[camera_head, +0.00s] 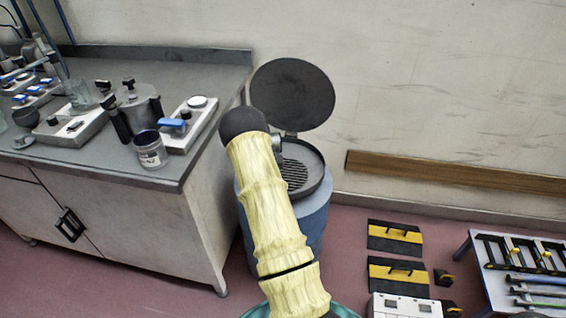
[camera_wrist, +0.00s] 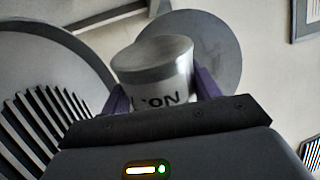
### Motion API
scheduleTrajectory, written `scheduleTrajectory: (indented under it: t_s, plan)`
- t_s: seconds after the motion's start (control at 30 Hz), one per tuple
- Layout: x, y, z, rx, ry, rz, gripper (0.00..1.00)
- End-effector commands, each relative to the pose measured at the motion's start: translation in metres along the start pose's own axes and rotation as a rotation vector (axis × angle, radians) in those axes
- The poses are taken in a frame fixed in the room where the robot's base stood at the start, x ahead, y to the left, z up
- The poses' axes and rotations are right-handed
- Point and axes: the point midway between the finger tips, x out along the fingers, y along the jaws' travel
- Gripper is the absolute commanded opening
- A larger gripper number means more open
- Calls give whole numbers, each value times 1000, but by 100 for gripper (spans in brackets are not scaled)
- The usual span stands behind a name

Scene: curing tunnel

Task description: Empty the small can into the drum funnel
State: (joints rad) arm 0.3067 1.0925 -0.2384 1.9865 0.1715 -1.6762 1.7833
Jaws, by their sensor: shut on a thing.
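My gripper (camera_wrist: 160,87) has its purple fingers shut on the sides of a small pale can (camera_wrist: 158,78) with dark lettering. A flat grey end of the can faces up in the wrist view; I cannot tell whether it is the mouth or the base. The drum funnel (camera_head: 318,184) has a slatted grate and sits on a blue drum (camera_head: 316,222). Its round dark lid (camera_head: 292,92) stands open behind. My arm hides the gripper and can in the head view.
A grey bench (camera_head: 205,75) stands left of the drum, holding a labelled jar (camera_head: 151,152) and several devices. A brown rail (camera_head: 450,173) runs along the wall. Yellow-black plates (camera_head: 394,237) lie on the floor at right, near a low table (camera_head: 470,262) with tools.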

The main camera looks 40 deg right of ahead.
Motion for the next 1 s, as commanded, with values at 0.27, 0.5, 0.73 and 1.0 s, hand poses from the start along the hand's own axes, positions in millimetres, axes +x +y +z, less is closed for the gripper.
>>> scheduleTrajectory:
  t_s: [0.27, 0.5, 0.73, 1.0]
  plan:
    - [0, -2, -2, 34, 7, -1, 35]
    - [0, -2, -2, 61, 13, -1, 35]
    - [1, -4, -4, 89, 20, -1, 35]
    - [1, -4, -5, 120, 26, -1, 35]
